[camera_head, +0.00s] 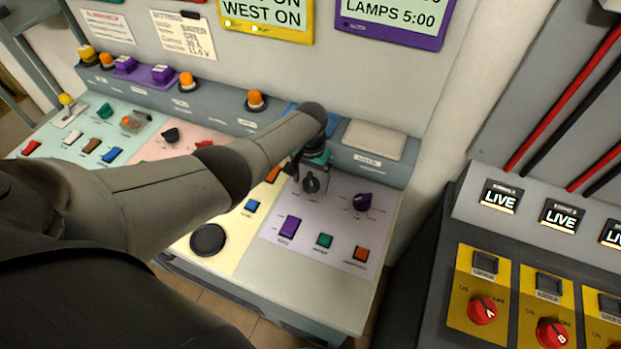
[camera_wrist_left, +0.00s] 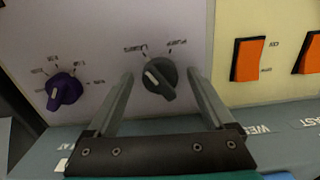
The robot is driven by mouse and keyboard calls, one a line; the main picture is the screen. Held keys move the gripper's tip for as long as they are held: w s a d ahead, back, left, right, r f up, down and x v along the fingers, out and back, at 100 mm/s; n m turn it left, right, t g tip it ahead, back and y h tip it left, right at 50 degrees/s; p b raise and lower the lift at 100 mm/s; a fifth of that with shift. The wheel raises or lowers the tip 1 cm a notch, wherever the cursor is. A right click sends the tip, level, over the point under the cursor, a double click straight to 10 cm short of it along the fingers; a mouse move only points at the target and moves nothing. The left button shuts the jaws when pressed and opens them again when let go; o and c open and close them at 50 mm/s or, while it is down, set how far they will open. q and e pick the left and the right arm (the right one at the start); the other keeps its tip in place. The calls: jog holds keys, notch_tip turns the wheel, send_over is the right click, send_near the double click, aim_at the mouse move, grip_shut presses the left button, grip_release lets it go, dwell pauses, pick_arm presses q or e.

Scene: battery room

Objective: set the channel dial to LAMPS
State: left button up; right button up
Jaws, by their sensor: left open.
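The channel dial (camera_head: 311,183) is a dark grey knob on the lilac section of the console. In the left wrist view the dial (camera_wrist_left: 163,88) sits between the fingertips of my open left gripper (camera_wrist_left: 160,75), with a gap on each side. Its white mark points up and left there, toward the side of an upside-down label that seems to read LAMPS; the other label, up and right, is hard to read. In the head view my left gripper (camera_head: 313,167) is at the dial, partly hiding it. My right gripper is not in view.
A purple dial (camera_head: 362,201) is right of the channel dial. Purple (camera_head: 290,227), green (camera_head: 325,241) and orange (camera_head: 361,254) switches lie in front. Orange rockers (camera_wrist_left: 248,59) are nearby. A purple-framed display (camera_head: 394,20) reads LAMPS 5:00. A panel with red knobs (camera_head: 482,310) stands right.

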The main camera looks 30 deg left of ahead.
aim_at(310, 180)
pick_arm(q)
notch_tip(310, 180, up, 6)
jog(key=p, duration=0.2)
jog(key=shift+f+p, duration=0.25)
jog(key=shift+p, duration=0.05)
notch_tip(310, 180, up, 10)
jog(key=p, duration=0.1)
jog(key=shift+f, duration=0.15)
